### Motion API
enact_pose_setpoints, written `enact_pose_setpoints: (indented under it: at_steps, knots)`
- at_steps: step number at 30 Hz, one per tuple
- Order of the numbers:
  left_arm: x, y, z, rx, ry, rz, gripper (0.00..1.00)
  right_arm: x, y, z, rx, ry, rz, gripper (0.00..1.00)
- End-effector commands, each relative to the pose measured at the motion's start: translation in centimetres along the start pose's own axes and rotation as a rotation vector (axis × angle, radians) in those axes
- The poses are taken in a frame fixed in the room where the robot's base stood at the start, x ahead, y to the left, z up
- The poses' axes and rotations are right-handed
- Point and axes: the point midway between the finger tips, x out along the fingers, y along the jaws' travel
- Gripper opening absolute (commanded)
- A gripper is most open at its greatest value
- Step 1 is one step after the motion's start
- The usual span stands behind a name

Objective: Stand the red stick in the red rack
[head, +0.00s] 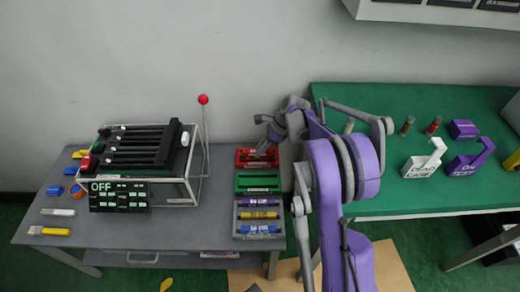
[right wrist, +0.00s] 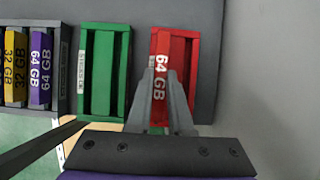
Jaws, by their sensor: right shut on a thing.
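The red rack (head: 241,159) stands on the grey table, at the back of a row of racks. In the right wrist view the red rack (right wrist: 188,60) is at the upper middle. The red stick (right wrist: 160,78), with a white 64 GB label, shows between the fingers and over the rack's left part. I cannot tell how deep it sits. My right gripper (right wrist: 166,100) is shut on the red stick. In the head view the right gripper (head: 268,143) is over the red rack and the stick is mostly hidden. My left gripper is not in view.
A green rack (right wrist: 103,70) stands beside the red one. A grey rack with purple, yellow and blue sticks (head: 258,214) is nearer. A black device with a red-knobbed lever (head: 203,99) stands left. A green table (head: 385,200) is at right.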

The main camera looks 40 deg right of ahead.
Motion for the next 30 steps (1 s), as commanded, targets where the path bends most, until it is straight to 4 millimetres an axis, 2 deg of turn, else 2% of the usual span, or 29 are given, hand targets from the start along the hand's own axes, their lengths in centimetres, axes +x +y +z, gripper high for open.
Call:
enact_pose_setpoints:
  at_steps: [30]
  knots:
    - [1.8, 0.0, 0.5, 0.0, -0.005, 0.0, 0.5, 2.1, 0.0, -1.2, 0.0, 0.0, 0.0, 0.0]
